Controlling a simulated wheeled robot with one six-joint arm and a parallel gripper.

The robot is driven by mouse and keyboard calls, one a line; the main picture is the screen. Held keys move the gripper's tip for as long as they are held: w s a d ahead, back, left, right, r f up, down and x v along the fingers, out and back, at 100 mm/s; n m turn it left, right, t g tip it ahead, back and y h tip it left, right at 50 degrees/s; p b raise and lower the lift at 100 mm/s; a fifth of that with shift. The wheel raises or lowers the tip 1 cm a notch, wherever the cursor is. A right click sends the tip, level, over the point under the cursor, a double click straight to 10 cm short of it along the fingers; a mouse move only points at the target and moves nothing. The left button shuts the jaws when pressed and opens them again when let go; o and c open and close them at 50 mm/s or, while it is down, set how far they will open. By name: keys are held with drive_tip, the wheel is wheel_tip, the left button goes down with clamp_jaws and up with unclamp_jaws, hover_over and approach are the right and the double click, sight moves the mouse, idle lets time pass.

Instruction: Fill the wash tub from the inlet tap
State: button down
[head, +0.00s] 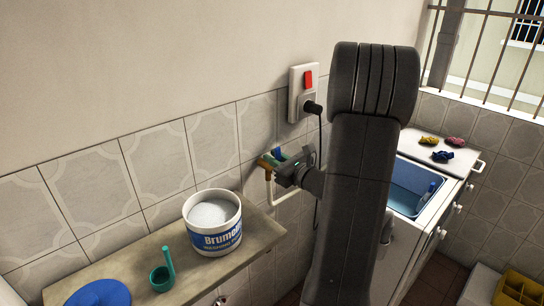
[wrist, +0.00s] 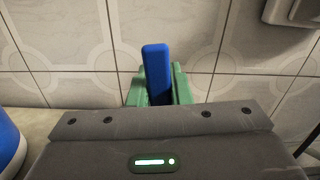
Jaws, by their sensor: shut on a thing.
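The inlet tap (head: 265,161) is a brass fitting on the tiled wall, mostly hidden behind my gripper, with a pale pipe below it. Its blue lever handle (head: 278,153) also stands upright in the wrist view (wrist: 157,72). My gripper (head: 286,160) is shut on this lever, with one green finger on each side of it in the wrist view. The wash tub (head: 408,184) is a blue basin in a white machine (head: 399,239) at right, partly hidden by my arm. I cannot tell how much water is in it.
A shelf (head: 133,269) at left holds a bucket of white washing powder (head: 214,238), a green scoop (head: 163,274) and a blue lid (head: 98,295). A wall socket with a red switch (head: 303,91) and black plug is above the tap. Small colourful cloths (head: 442,156) lie on the machine's far end.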

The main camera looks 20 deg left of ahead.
drive_tip(key=shift+w+d+m, duration=0.15)
drive_tip(key=shift+w+m, duration=0.05)
drive_tip(key=shift+m, duration=0.4)
drive_tip(key=shift+p, duration=0.3)
drive_tip(key=c, duration=1.3)
unclamp_jaws()
drive_tip(key=shift+d, duration=0.15)
drive_tip(key=b+v, duration=0.1)
drive_tip(key=v, duration=1.2)
drive_tip(key=shift+s+d+b, duration=0.2)
drive_tip(key=shift+b, duration=0.15)
